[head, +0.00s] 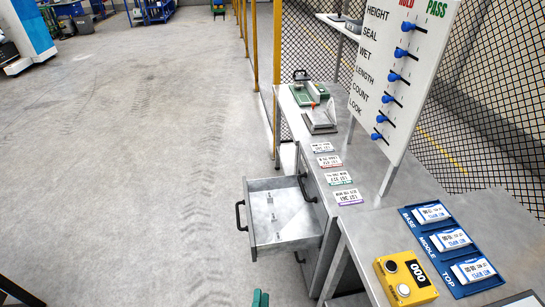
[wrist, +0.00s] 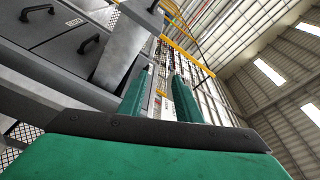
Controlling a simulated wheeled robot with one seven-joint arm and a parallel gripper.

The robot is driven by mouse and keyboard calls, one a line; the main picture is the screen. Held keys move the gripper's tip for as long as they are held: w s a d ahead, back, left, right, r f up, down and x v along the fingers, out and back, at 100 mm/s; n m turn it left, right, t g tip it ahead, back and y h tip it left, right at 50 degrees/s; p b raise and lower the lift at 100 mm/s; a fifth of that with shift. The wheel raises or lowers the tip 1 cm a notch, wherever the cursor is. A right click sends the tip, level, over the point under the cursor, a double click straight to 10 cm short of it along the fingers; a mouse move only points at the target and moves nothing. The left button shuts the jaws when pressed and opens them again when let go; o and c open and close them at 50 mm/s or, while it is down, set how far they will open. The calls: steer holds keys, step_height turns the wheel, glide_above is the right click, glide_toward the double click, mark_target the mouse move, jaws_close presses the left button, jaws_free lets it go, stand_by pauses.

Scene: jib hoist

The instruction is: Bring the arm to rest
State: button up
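My gripper (wrist: 160,92) shows in the wrist view as two green fingers with a clear gap between them and nothing held there. The wrist camera looks up past the fingers toward the roof and the grey drawer fronts. In the head view only a small green part of my arm (head: 260,298) shows at the bottom edge, low in front of the bench. The rest of the arm is out of view.
A grey drawer (head: 285,215) stands pulled out from the metal bench (head: 372,160), close to my arm. A yellow counter box (head: 405,278) and a blue tray (head: 422,218) sit on the near bench. A white board (head: 400,75) with blue sliders stands behind. The floor at left is clear.

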steer(key=s+d+r+n+g, duration=0.1)
steer(key=s+r+n, duration=0.5)
steer(key=s, duration=0.7)
steer(key=s+d+r+n+g, duration=0.2)
steer(key=s+r+n, duration=0.5)
steer(key=s+r, duration=0.3)
steer(key=s, duration=0.2)
steer(key=shift+s+d+r+g+y, duration=0.3)
steer(key=shift+s+d+r, duration=0.05)
steer(key=shift+s+r, duration=0.05)
